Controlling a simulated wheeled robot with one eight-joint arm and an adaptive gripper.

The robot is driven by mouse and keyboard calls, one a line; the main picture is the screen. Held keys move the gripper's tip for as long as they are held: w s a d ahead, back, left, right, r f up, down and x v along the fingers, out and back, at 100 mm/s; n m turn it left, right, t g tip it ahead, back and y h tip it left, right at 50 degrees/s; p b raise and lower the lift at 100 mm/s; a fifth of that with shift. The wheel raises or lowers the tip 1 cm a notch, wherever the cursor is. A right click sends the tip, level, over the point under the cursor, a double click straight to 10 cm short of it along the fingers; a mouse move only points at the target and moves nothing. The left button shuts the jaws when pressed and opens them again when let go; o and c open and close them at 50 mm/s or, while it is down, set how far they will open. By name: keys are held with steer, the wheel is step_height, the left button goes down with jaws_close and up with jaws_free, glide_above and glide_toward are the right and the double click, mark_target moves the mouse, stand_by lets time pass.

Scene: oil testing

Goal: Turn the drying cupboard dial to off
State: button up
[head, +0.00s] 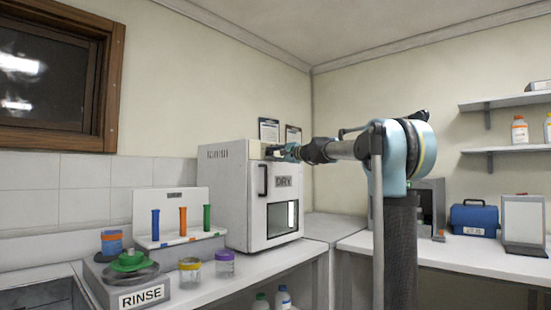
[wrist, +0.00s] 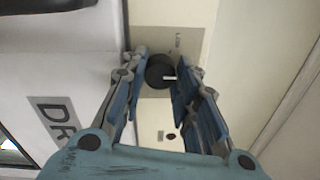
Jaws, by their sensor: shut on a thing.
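The white drying cupboard (head: 224,195) stands on the left counter, with a DRY sign (head: 283,182) on its door. In the wrist view its black round dial (wrist: 158,70) sits on a beige panel, and a white pointer mark on it points to the right of the picture. Small lettering beside the dial is too blurred to read surely. My gripper (wrist: 160,76) has its blue fingers closed on both sides of the dial. In the head view my gripper (head: 286,151) is at the cupboard's upper front, and the dial is hidden behind it.
A rack (head: 178,238) with blue, orange and green tubes stands left of the cupboard. Two lidded jars (head: 190,270) and a RINSE stand (head: 143,297) are in front. A blue case (head: 474,218) sits on the right counter. The space before the cupboard door is clear.

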steer(key=shift+s+a+f, duration=0.1)
steer(key=shift+s+a, duration=0.05)
steer(key=o, duration=1.1)
steer(key=shift+s+d, duration=0.15)
steer(key=shift+d, duration=0.25)
steer(key=shift+v, duration=3.55)
steer(key=shift+f, duration=0.1)
